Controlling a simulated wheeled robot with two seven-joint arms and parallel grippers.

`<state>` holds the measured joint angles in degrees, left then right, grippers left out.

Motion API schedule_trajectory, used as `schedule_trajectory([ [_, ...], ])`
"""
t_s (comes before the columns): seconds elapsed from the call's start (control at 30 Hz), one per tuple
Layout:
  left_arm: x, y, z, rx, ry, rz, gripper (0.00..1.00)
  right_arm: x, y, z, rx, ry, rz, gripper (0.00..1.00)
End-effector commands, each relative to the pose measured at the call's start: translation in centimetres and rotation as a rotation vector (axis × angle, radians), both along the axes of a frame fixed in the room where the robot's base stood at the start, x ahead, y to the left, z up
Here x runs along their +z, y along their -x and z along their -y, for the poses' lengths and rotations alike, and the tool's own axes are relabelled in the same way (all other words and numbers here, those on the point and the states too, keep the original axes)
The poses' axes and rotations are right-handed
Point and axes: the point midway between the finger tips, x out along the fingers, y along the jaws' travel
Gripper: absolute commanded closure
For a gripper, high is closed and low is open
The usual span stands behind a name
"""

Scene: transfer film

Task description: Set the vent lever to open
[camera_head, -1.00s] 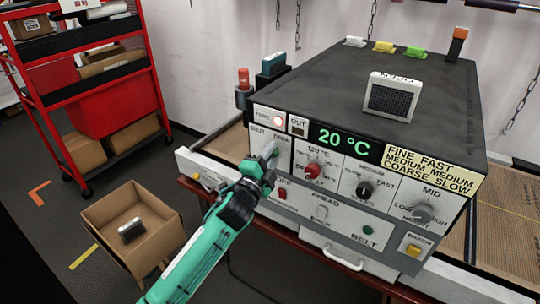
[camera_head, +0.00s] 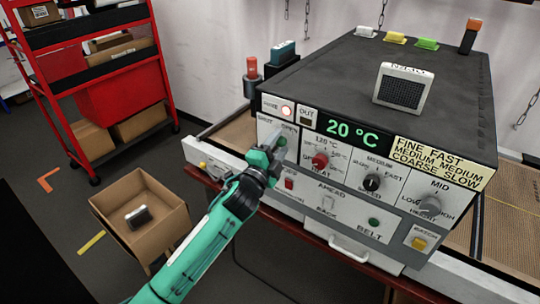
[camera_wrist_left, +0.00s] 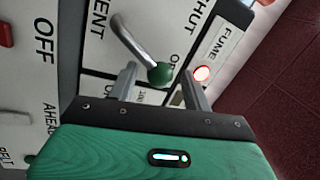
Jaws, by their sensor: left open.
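The vent lever is on the upper left of the oven's front panel, below the SHUT and OPEN labels. In the left wrist view it is a bent metal rod (camera_wrist_left: 135,42) with a green knob (camera_wrist_left: 159,74). The knob lies near the partly hidden OP… lettering. My left gripper (camera_head: 278,152) is at this panel section in the head view and hides much of the lever. In the left wrist view the open fingers (camera_wrist_left: 161,88) stand on either side of the knob, with gaps visible. I cannot tell whether either finger touches it. My right gripper is out of view.
The oven (camera_head: 340,75) has several knobs and switches right of and below the lever, including a red knob (camera_head: 320,160). A lit FUME lamp (camera_head: 287,110) is just above. A cardboard box (camera_head: 165,190) stands left of my arm, and a red shelf rack (camera_head: 85,80) behind it.

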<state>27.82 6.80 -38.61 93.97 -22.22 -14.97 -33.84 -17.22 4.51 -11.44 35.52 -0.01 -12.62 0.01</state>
Motion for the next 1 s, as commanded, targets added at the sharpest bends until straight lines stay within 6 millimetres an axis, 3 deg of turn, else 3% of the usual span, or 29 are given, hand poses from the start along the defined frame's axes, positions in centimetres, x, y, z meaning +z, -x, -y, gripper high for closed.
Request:
schedule_trajectory([
  [0.17,-0.8,1.8,-1.2,0.001,-0.002,-0.001,0.5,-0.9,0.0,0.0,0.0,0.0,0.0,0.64],
  [0.6,-2.3,9.2,-5.8,0.001,-0.001,-0.001,0.5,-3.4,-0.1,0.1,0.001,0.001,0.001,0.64],
  [0.8,-2.5,10.9,-6.9,0.002,0.0,-0.001,0.5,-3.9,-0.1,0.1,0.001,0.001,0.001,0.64],
  [1.0,-2.5,11.3,-7.2,0.003,0.0,-0.001,0.5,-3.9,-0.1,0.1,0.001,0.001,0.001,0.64],
])
